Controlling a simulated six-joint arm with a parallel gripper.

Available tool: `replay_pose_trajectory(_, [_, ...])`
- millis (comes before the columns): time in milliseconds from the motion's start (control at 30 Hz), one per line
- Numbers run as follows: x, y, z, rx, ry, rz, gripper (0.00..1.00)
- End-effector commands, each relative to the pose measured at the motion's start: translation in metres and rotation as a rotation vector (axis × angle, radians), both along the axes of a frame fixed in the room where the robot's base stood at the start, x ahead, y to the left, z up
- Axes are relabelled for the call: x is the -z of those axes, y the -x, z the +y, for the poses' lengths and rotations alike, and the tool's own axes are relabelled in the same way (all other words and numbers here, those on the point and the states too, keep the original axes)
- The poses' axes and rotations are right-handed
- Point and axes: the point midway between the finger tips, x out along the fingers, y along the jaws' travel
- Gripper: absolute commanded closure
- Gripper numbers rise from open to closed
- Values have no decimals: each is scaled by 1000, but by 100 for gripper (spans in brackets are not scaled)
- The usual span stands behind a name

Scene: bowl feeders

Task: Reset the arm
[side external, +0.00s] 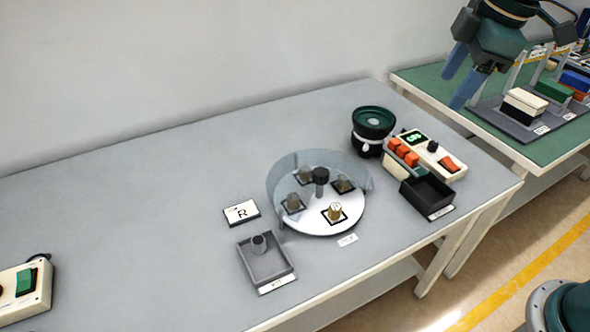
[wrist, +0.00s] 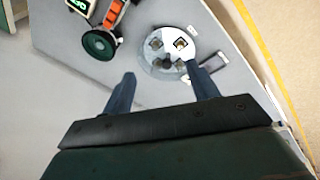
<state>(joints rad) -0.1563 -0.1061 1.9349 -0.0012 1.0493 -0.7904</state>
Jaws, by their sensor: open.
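My gripper (side external: 462,75) hangs high at the upper right in the side view, above the gap between the grey table and the green bench. Its two blue fingers are apart with nothing between them. In the wrist view my gripper (wrist: 164,85) is also open and empty, with the tabletop well below.
A green bowl feeder (side external: 373,124), a control box (side external: 440,160) with orange pieces beside it and a black bin (side external: 427,194) stand at the table's right. A grey tray (side external: 285,278) and an R card (side external: 241,213) lie left of the dial. The table's left middle is clear.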

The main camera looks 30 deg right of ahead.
Motion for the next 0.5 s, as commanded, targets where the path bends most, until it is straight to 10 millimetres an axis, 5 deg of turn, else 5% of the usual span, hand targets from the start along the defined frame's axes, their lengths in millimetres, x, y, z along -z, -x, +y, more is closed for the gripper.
replay_pose_trajectory(500, [7, 108, -40, 541, -169, -120, 41])
